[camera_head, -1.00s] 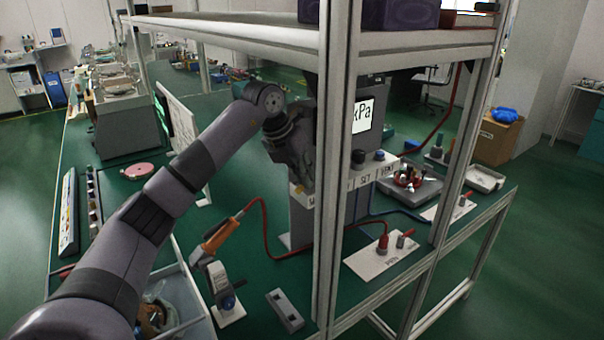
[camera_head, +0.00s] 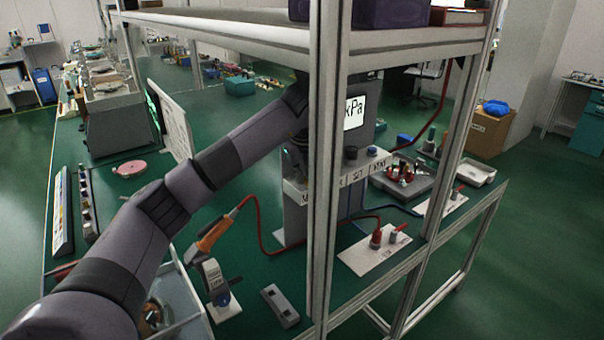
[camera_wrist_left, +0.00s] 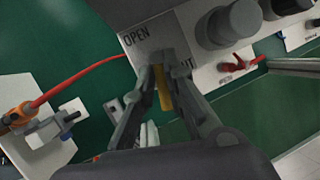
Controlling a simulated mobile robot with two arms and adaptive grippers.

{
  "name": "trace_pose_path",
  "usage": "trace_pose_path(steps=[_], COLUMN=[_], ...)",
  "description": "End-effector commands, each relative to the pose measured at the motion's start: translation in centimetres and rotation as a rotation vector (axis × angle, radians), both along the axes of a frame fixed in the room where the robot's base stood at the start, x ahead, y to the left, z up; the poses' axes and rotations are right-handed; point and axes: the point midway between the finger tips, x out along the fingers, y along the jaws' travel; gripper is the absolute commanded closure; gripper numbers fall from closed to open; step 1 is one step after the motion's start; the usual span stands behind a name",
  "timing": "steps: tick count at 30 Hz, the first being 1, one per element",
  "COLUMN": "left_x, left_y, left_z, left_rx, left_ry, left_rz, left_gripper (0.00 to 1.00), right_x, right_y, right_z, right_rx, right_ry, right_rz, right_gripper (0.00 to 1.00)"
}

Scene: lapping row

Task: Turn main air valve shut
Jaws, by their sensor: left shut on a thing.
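In the left wrist view a yellow valve lever (camera_wrist_left: 164,92) stands at a grey plate (camera_wrist_left: 140,38) marked OPEN on its left, with a partly hidden word ending in UT on its right. My left gripper (camera_wrist_left: 163,78) is shut on the lever, one finger on each side. The lever's pivot is hidden by the fingers. In the head view the grey unit (camera_head: 295,215) with a kPa display (camera_head: 354,112) carries a row of labels and dark knobs. My right gripper is in no view.
A shelf post (camera_head: 325,170) stands close in front of the unit. A red hose (camera_head: 262,235) runs from an orange-handled tool (camera_head: 214,234) past the unit. A grey block (camera_head: 280,305) and a white card (camera_head: 373,250) lie on the green bench.

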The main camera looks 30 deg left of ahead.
Motion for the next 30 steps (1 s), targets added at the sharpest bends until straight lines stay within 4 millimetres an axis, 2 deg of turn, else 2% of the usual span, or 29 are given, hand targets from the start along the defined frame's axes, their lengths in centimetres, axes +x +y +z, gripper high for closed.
trace_pose_path(steps=[12,29,30], left_x=[0.43,0.5,0.5], left_y=[-0.29,-0.31,-0.31], left_z=[0.11,0.13,0.13], left_rx=[-0.001,0.0,0.0], left_ry=[-0.003,-0.004,-0.004], left_rz=[0.204,0.237,0.237], left_gripper=[1.0,1.0,0.88], right_x=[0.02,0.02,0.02], right_y=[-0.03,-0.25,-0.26], right_z=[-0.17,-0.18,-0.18], right_rx=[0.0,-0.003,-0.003], right_ry=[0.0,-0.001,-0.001], right_rz=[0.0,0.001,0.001], right_gripper=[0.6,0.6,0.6])
